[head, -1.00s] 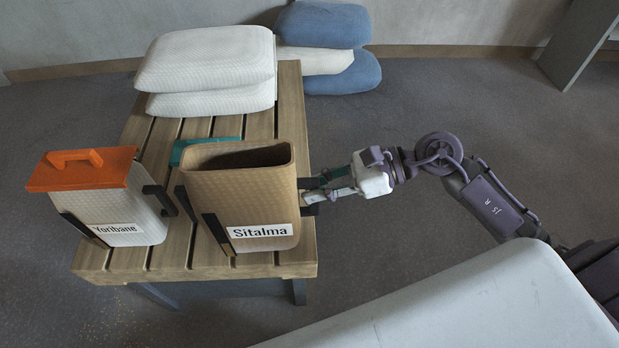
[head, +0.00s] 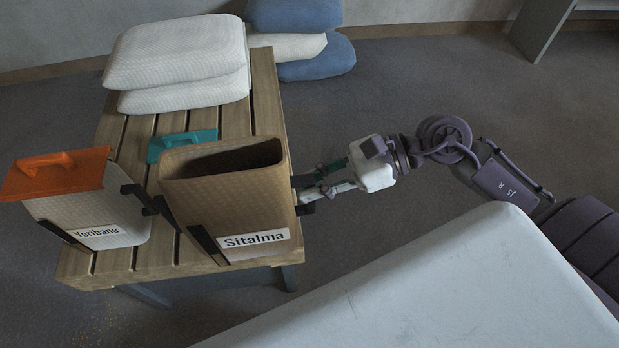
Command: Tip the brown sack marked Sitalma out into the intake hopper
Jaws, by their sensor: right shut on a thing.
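The brown sack marked Sitalma (head: 232,205) is in the head view, open at the top and upright, at the front right of the slatted wooden table. Its inside looks dark, and I cannot see what it holds. My right gripper (head: 312,190) reaches in from the right and is shut on the dark handle at the sack's right side. Whether the sack touches the table is hard to tell. My left gripper is not in view. The intake hopper cannot be made out in this view.
A white container marked Yoribane (head: 95,218) with an orange lid (head: 55,174) stands left of the sack. A teal lid (head: 180,144) lies behind the sack. White sacks (head: 175,60) are stacked at the table's (head: 262,100) back. Blue and white sacks (head: 300,50) lie beyond.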

